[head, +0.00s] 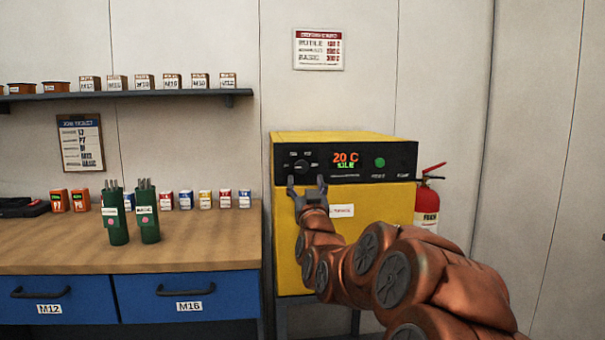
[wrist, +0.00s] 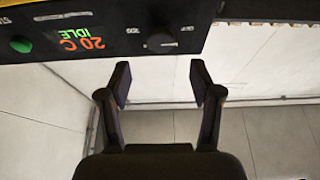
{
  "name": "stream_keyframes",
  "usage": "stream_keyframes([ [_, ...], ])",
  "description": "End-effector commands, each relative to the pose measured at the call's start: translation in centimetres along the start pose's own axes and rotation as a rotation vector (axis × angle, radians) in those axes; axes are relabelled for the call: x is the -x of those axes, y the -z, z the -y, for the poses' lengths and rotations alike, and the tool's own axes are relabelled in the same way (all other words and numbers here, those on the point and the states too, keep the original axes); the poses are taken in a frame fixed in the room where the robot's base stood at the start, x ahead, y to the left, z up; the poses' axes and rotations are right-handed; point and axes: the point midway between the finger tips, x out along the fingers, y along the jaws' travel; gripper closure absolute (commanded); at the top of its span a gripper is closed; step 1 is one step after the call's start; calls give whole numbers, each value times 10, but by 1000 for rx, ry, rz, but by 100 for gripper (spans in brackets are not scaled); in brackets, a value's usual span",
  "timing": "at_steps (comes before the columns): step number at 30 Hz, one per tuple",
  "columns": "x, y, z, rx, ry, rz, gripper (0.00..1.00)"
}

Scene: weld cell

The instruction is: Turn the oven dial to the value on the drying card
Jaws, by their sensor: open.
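The yellow oven (head: 345,215) has a black front panel with a dial (head: 301,166) at its left and a display (head: 345,160) reading 20 C and IDLE. The dial also shows in the wrist view (wrist: 161,42), where the panel text is upside down. My gripper (head: 306,181) is open and empty, just in front of the panel below the dial. In the wrist view its fingers (wrist: 160,75) are apart, the dial lying beyond the gap between them. The drying card (head: 318,48) hangs on the wall above the oven; its rows include RUTILE and BASIC, but the numbers are blurred.
A green button (head: 380,162) is on the panel's right. A fire extinguisher (head: 428,200) stands right of the oven. A workbench (head: 200,255) at left holds two green rod holders (head: 148,215) and small boxes. A job ticket (head: 80,143) hangs above it.

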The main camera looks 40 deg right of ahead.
Motion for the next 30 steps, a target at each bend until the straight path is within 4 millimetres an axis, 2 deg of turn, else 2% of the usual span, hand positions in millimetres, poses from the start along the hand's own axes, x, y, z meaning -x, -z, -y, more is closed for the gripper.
stream_keyframes([
  [9, -38, 0, 1, -1, 1, 0, 36],
  [15, -55, -2, 1, -1, 2, 4, 36],
  [21, -64, -1, 1, -1, 1, 3, 36],
  [30, -65, -1, 1, -1, 1, 3, 36],
])
